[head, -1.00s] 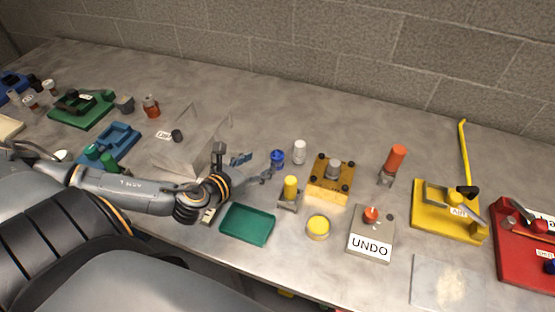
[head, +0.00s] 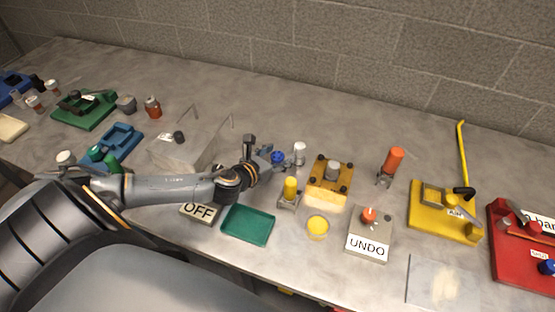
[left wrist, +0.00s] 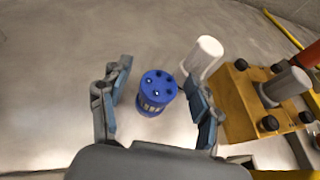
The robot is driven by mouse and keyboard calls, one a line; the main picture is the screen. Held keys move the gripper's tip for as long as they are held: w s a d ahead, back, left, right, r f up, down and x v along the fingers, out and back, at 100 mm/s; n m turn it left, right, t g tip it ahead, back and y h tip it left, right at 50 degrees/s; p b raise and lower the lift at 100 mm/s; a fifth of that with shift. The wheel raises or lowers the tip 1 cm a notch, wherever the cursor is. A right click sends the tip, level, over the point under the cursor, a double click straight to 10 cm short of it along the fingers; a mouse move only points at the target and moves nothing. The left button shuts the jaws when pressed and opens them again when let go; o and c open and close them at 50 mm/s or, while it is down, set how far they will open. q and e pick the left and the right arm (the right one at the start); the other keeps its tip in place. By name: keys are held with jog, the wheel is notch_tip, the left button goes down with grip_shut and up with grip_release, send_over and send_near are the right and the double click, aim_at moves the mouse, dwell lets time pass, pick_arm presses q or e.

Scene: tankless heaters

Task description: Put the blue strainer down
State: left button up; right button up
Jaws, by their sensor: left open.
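The blue strainer (left wrist: 157,92) is a short blue cylinder with holes in its top and a mesh-like side. It stands upright on the grey bench in the left wrist view, between the spread fingers of my left gripper (left wrist: 157,105), with visible gaps on both sides. In the head view the strainer (head: 278,157) is partly covered by my left gripper (head: 275,160), which is open around it. My right gripper is not in view.
A white cylinder (left wrist: 203,58) stands close beside the right finger, near a yellow block (head: 328,183) with black knobs. A yellow cylinder (head: 291,188), a green tray (head: 248,225) and the UNDO box (head: 368,240) are nearer the front edge. The bench behind is clear.

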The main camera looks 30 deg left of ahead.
pick_arm(q)
jog(key=shift+c, duration=0.4)
grip_shut()
jog(key=shift+r, duration=0.1)
jog(key=shift+r, duration=0.55)
jog(key=s+d+r+p, duration=0.1)
jog(key=s+d+r, duration=0.2)
jog(key=s+r, duration=0.8)
jog(key=v, duration=0.3)
jog(key=shift+f, duration=0.2)
